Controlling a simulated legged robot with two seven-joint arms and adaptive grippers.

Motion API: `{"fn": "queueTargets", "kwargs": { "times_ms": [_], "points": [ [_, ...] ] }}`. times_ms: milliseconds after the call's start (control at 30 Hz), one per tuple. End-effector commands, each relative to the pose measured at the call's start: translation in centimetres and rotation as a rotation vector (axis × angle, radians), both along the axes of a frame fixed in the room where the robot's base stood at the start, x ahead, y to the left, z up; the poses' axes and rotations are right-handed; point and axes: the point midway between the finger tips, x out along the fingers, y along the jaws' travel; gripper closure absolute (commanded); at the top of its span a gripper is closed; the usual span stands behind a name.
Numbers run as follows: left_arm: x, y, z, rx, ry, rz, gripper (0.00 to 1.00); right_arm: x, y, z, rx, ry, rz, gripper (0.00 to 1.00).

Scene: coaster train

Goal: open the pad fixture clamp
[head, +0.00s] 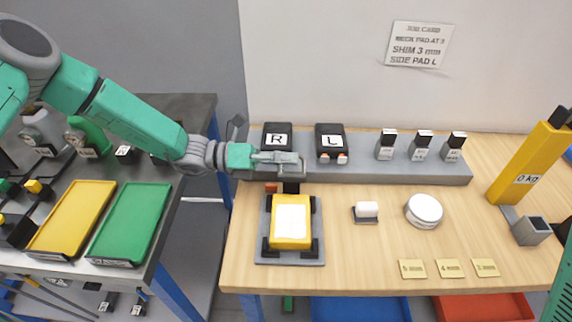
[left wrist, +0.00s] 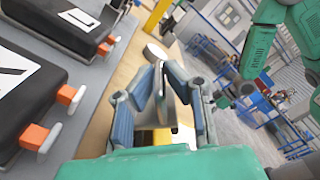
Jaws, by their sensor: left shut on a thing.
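The pad fixture (head: 263,248) is a grey plate on the bench with dark corner posts. A yellow block with a white pad (head: 291,222) on top sits in it. The dark clamp lever (head: 291,187) stands upright at its back edge, beside a small red part (head: 271,187). My left gripper (head: 280,160) is over the lever's top. In the left wrist view its fingers (left wrist: 172,92) are closed around a thin grey piece, apparently the lever; the fingers hide its contact. A green arm of mine shows at the right edge; its gripper cannot be made out clearly.
Black R (head: 278,133) and L (head: 329,138) blocks stand on the grey rail (head: 400,172) behind, close to my gripper. A white roll (head: 367,210), round tin (head: 424,210) and yellow scale (head: 530,160) are to the right. Yellow and green trays (head: 131,220) lie left.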

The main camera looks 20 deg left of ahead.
Motion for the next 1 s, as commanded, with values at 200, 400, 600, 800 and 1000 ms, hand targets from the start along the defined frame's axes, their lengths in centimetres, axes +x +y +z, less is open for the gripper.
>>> {"fn": "queueTargets", "kwargs": {
  "times_ms": [200, 400, 600, 800, 1000],
  "points": [
    [1.1, 0.0, 0.2, -0.063, 0.189, -0.004, 1.00, 0.0, 0.0, -0.7, 0.000, 0.000, 0.000, 0.60],
    [1.9, 0.2, 0.0, -0.116, 0.370, -0.006, 1.00, 0.0, 0.0, -1.2, 0.000, 0.000, 0.000, 0.60],
    [2.7, 0.4, -0.4, -0.168, 0.548, -0.006, 1.00, 0.0, 0.0, -1.6, 0.000, 0.000, 0.000, 0.60],
    [3.3, 0.7, -0.8, -0.213, 0.702, -0.005, 1.00, 0.0, 0.0, -2.0, 0.000, 0.000, 0.000, 0.60],
    [3.7, 0.8, -1.1, -0.246, 0.814, -0.005, 1.00, 0.0, 0.0, -2.3, 0.000, 0.000, 0.000, 0.60]
  ]
}}
